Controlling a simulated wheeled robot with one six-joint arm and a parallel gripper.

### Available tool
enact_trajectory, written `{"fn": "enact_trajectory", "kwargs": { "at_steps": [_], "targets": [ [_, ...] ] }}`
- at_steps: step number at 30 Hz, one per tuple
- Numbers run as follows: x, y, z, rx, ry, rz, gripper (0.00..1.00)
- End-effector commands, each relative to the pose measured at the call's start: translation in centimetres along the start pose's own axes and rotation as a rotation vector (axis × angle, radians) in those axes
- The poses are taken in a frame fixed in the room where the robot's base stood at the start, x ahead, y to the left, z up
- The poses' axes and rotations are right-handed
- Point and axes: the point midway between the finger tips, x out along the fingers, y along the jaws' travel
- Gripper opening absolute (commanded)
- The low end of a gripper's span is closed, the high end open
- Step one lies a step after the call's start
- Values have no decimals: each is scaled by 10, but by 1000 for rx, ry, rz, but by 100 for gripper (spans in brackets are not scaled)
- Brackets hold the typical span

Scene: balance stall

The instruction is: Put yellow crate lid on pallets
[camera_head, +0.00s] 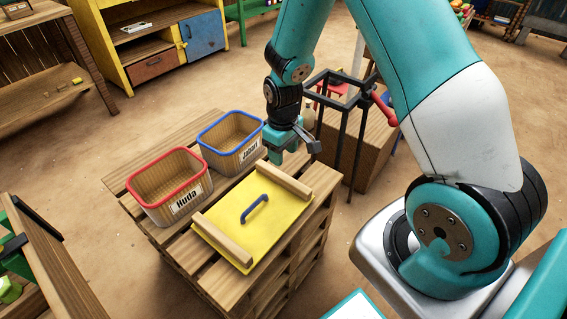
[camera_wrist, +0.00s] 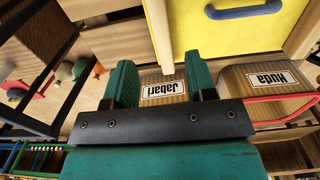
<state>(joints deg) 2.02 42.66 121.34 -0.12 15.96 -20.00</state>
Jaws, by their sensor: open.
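The yellow crate lid (camera_head: 236,232) lies flat on top of the stacked wooden pallets (camera_head: 193,271), toward their front right. It has a blue handle (camera_head: 254,208) in its middle and a wooden bar along each of two opposite edges. In the wrist view the yellow lid (camera_wrist: 226,36) shows at the top with its blue handle (camera_wrist: 245,11). My gripper (camera_head: 297,146) is above the far right part of the pallets, beyond the lid's far bar and apart from the handle. In the wrist view my gripper (camera_wrist: 158,75) is open, with nothing between its fingers.
A red-rimmed basket labelled Huda (camera_head: 170,186) and a blue-rimmed basket labelled Jabari (camera_head: 230,143) stand on the pallets behind the lid. A dark metal frame (camera_head: 345,125) and a wooden box (camera_head: 373,150) stand right of the pallets. Open floor lies left of the pallets.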

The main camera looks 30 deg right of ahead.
Motion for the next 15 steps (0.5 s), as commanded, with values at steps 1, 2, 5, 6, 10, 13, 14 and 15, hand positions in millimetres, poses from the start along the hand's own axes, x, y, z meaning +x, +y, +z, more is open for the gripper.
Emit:
{"fn": "enact_trajectory", "kwargs": {
  "at_steps": [1, 2, 5, 6, 10, 13, 14, 15],
  "targets": [
    [-8, 0, 0, 0, 2, 1, 51],
    [-11, 0, 0, 0, 1, 0, 51],
    [-20, -1, 0, -1, 2, -1, 51],
    [-26, -4, 0, -2, 5, -5, 51],
    [-64, -30, -1, -20, 42, -41, 51],
    [-112, -70, 8, -54, 84, -100, 51],
    [-128, -84, 14, -66, 96, -120, 51],
    [-148, -103, 23, -86, 111, -148, 51]
  ]
}}
